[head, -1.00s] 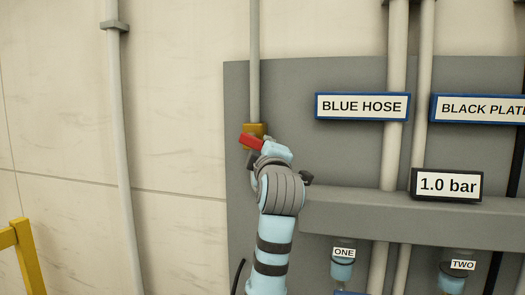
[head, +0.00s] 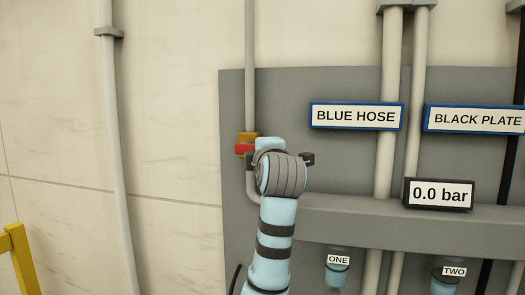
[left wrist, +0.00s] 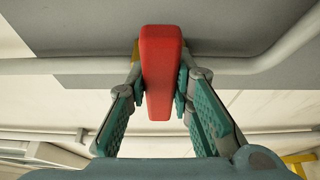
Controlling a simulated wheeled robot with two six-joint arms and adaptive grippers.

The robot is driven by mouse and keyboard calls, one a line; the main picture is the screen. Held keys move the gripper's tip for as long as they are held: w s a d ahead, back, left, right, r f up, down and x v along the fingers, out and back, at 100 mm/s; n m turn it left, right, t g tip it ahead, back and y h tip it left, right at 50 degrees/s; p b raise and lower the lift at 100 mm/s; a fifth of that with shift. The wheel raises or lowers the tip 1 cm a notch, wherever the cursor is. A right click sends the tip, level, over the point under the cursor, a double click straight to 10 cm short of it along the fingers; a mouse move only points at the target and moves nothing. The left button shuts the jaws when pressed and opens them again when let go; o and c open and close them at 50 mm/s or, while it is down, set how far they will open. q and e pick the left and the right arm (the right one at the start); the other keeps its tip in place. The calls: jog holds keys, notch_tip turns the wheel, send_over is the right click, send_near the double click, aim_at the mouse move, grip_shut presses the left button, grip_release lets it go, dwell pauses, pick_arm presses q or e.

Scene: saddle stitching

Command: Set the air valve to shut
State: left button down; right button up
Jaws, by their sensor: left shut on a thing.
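The air valve has a yellow body (head: 247,137) on a vertical grey pipe and a red handle (head: 241,149). The handle lies crosswise to the pipe. In the left wrist view the red handle (left wrist: 162,65) sits between the fingers of my left gripper (left wrist: 161,92), which is shut on it from both sides. In the head view my wrist hides the fingers and part of the handle. The pressure display (head: 438,194) reads 0.0 bar. My right gripper is not in view.
The valve's pipe runs in front of a grey panel (head: 300,90). A grey ledge (head: 350,220) runs below, with bottles labelled ONE (head: 337,273) and TWO (head: 449,283). A yellow rail (head: 24,262) stands lower left.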

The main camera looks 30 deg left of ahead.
pick_arm(q)
jog(key=c, duration=1.4)
grip_release()
jog(key=v, duration=1.2)
jog(key=shift+a, duration=0.1)
